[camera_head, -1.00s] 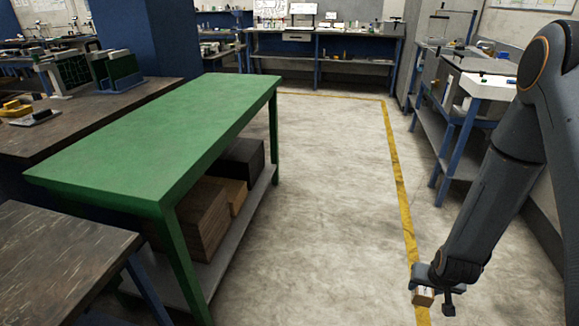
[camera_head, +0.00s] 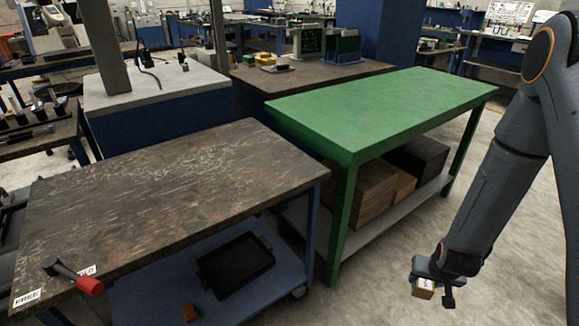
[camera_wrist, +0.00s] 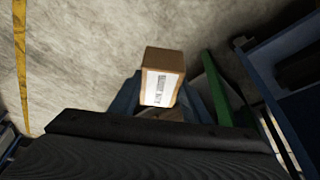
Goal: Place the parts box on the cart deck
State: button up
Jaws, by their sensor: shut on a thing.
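My gripper (camera_head: 432,284) is at the lower right of the head view, shut on a small brown parts box (camera_head: 423,291), holding it off the floor. In the wrist view the parts box (camera_wrist: 162,77) shows a white label with dark print. The cart is well left of my gripper, beyond a green table's front corner.
The green table (camera_head: 380,105) stands behind and right of the cart, with boxes (camera_head: 360,190) on its lower shelf. A red-ended lever (camera_head: 88,285) and labels sit at the cart's near left edge. A black tray (camera_head: 235,265) lies on its blue shelf. Most of the dark top is bare.

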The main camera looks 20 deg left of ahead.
aim_at(209, 176)
jog(key=u, duration=1.35)
